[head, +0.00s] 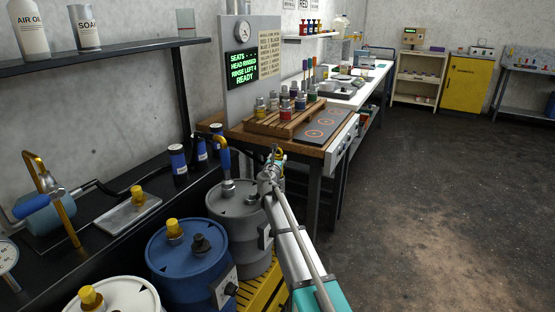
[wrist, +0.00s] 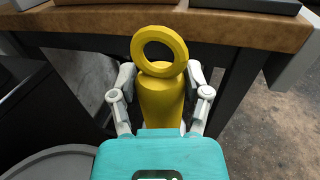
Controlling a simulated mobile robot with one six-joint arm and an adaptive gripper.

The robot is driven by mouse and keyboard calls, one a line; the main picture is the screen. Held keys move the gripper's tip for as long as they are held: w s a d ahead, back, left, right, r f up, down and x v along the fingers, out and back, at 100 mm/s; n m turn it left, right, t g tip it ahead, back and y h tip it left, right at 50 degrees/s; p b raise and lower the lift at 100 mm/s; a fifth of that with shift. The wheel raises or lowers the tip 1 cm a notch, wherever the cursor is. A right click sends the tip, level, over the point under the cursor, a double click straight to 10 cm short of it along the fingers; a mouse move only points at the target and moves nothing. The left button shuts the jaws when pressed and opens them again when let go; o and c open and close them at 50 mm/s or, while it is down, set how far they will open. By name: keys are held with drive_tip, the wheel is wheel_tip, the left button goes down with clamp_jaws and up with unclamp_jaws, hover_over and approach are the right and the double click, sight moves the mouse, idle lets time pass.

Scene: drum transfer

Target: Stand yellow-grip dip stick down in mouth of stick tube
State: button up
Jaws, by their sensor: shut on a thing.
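The yellow-grip dip stick (wrist: 160,103) is upright between my gripper's fingers in the wrist view, its ring at the top. Its lower part is hidden by my gripper. My gripper (wrist: 160,80) is shut on the yellow grip, one finger on each side. In the head view my gripper (head: 274,168) is just right of the grey drum's blue-handled pump, in front of the wooden bench, and the stick is mostly hidden there. I cannot make out the stick tube for certain; thin coloured-top sticks (head: 309,70) stand at the back of the bench.
A grey drum (head: 238,215), a blue drum (head: 185,255) and a white drum (head: 115,297) stand at the left. The bench (head: 225,138) carries a pallet (head: 262,124) of small coloured-band containers. The bench edge is close ahead of the stick. Open floor (head: 430,200) lies right.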

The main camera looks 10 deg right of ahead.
drive_tip(key=shift+s+f+b, duration=0.2)
drive_tip(key=shift+s+b, duration=0.05)
drive_tip(key=shift+b, duration=0.05)
idle(0.5)
drive_tip(key=o, duration=1.4)
drive_tip(key=shift+r, duration=0.15)
drive_tip(key=shift+w+a+r+p, duration=0.1)
drive_tip(key=shift+w+r+p, duration=0.15)
drive_tip(key=shift+p, duration=0.4)
wheel_tip(320, 180, up, 30)
drive_tip(key=p, duration=2.9)
drive_tip(key=shift+f+p, duration=0.1)
drive_tip(key=shift+p, duration=0.25)
